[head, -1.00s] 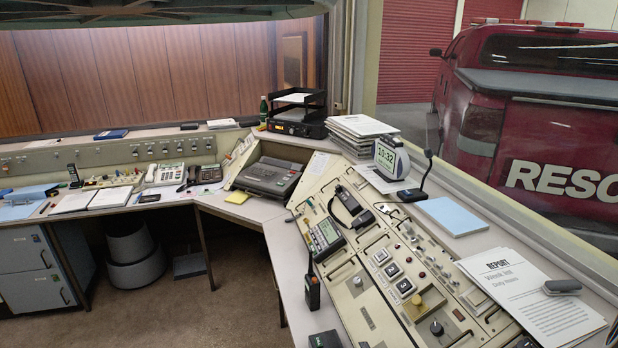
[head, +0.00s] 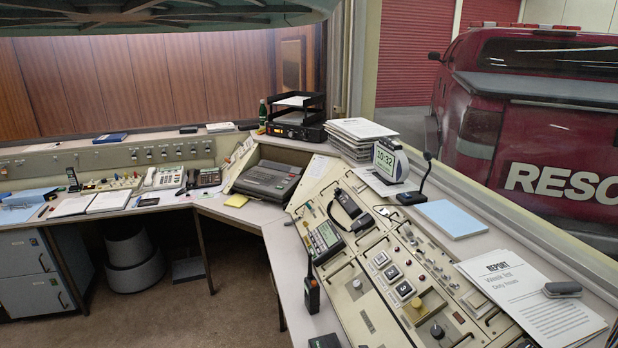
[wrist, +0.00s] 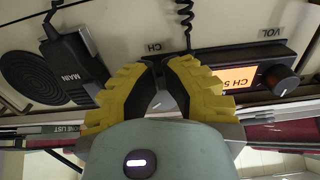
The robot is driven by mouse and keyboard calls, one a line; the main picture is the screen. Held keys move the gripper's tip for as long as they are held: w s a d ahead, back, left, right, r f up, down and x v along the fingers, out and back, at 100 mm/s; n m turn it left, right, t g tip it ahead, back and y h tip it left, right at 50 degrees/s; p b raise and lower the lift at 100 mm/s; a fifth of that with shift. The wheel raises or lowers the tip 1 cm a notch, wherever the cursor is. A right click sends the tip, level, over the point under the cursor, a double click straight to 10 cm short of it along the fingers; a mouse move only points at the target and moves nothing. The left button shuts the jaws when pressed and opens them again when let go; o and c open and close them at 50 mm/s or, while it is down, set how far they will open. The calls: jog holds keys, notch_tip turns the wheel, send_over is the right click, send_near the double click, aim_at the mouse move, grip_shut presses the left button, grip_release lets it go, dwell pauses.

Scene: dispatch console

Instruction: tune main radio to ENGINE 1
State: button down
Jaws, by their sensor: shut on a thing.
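In the wrist view, the main radio's panel shows a lit orange display (wrist: 234,80) reading "CH 5", the rest of its text cut off or hidden. A black volume knob (wrist: 279,80) labelled VOL is at its right. The channel knob (wrist: 157,103), dark with a grey pointer, sits under the CH label. My gripper (wrist: 158,88) has its yellow-padded fingers closed around this knob and covers part of the panel. A black hand microphone (wrist: 75,62) marked MAIN hangs at the left. My gripper is not visible in the head view.
A round speaker grille (wrist: 38,80) and a coiled cord lie close to my fingers. In the head view, the sloped console (head: 385,275) carries switches and knobs. A desk clock (head: 388,160), report papers (head: 525,290) and a paper stack (head: 358,138) stand around it.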

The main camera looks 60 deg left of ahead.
jog(key=shift+s+a, duration=0.1)
jog(key=shift+a, duration=0.15)
jog(key=p+v, duration=0.3)
jog(key=v, duration=0.3)
jog(key=shift+f+p, duration=0.1)
jog(key=shift+p, duration=0.2)
